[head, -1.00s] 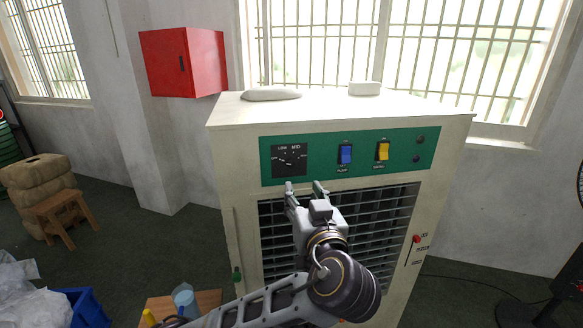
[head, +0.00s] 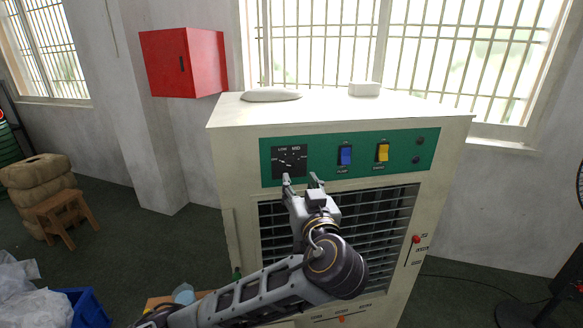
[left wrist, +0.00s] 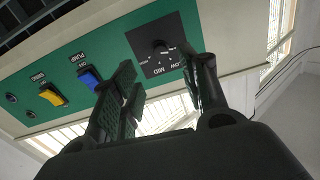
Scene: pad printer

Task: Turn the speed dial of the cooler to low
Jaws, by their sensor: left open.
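The cooler (head: 230,145) is a large cream cabinet with a green control panel (head: 325,153). Its speed dial (head: 289,161) sits on a black square plate at the panel's left, with LOW and MID printed along the top. In the left wrist view the dial knob (left wrist: 161,48) appears upside down, just beyond and between the fingers. My left gripper (head: 302,180) is open and empty, with its fingertips just below the dial plate in the head view. The fingers look apart from the knob. My right gripper is not in view.
A blue switch (head: 345,155) and a yellow switch (head: 382,151) are right of the dial. Louvres (head: 385,215) lie below the panel. A red slider (head: 416,239) is on the lower right. A red wall box (head: 183,62) hangs at the left.

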